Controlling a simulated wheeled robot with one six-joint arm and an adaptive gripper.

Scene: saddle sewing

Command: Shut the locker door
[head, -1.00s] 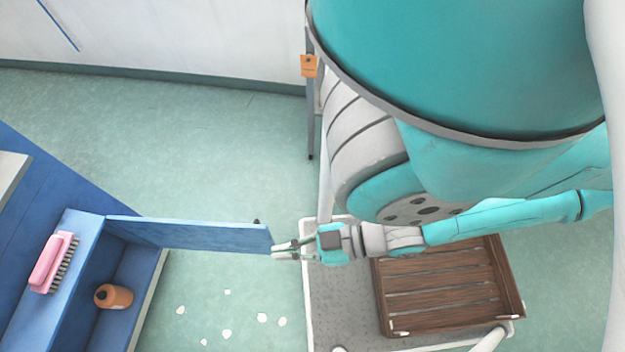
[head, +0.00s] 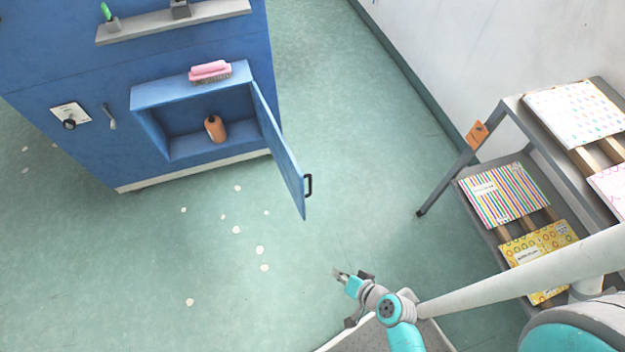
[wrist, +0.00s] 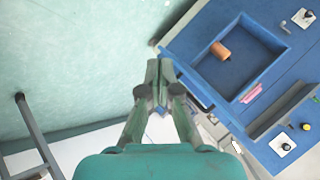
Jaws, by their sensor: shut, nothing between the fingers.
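The locker door (head: 280,150) is a blue panel hinged on the right side of the blue locker (head: 190,95). It stands wide open, swung out toward the lower right, with a dark handle (head: 308,185) on its outer face near the free edge.
A pink brush (head: 210,71) lies on top of the locker. A grey rack (head: 508,120) with patterned boxes stands at the right by the white wall. Small pale scraps (head: 236,229) lie on the floor. The floor between door and rack is clear.

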